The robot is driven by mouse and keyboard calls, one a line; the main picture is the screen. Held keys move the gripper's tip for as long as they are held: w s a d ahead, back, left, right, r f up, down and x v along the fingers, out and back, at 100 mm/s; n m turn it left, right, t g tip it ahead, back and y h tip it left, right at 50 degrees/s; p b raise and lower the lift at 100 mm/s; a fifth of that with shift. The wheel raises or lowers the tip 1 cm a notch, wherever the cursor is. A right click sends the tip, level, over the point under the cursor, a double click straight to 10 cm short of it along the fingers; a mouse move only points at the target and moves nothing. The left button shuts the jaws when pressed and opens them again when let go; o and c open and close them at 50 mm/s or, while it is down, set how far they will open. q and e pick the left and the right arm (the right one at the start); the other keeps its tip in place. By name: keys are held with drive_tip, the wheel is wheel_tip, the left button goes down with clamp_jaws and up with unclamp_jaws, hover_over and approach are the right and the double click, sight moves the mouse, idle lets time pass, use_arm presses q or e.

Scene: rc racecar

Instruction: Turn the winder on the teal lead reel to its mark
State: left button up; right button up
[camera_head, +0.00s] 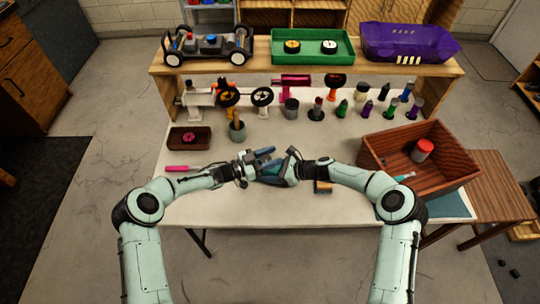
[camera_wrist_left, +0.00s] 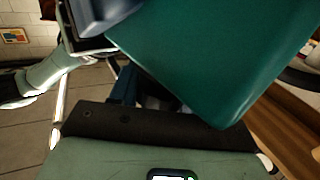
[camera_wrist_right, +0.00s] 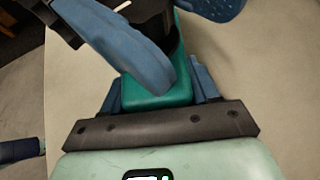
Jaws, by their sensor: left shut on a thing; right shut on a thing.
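The teal lead reel (camera_head: 270,172) is held above the near middle of the table, between my two grippers. Its smooth teal side fills much of the left wrist view (camera_wrist_left: 215,60), and a teal end shows between blue fingers in the right wrist view (camera_wrist_right: 158,92). My right gripper (camera_head: 284,168) is shut on the reel's body from the right. My left gripper (camera_head: 262,157) is shut on the reel from the left. The part in its fingers is hidden, and I cannot make out the winder or its mark.
A wooden crate (camera_head: 457,157) with a red-topped can stands at the right. A pink-handled tool (camera_head: 183,168) lies at the left, below a small brown tray (camera_head: 176,137). Bottles and wheel stands line the back, under a shelf (camera_head: 263,68).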

use_arm(q)
drive_tip(key=m+g, duration=0.1)
drive_tip(key=g, duration=0.1)
drive_tip(key=m+g+h, duration=0.1)
drive_tip(key=m+g, duration=0.1)
drive_tip(key=g, duration=0.1)
drive_tip(key=shift+s+m+g+h, duration=0.2)
drive_tip(key=shift+m+g+h, duration=0.1)
drive_tip(key=shift+s+m+g, duration=0.1)
drive_tip(key=shift+m+g, duration=0.4)
drive_tip(key=shift+g, duration=0.1)
drive_tip(key=shift+s+g, duration=0.1)
drive_tip(key=shift+g, duration=0.2)
drive_tip(key=o, duration=1)
drive_tip(key=shift+a, duration=0.1)
drive_tip(key=a, duration=1.2)
drive_tip(key=shift+r, duration=0.1)
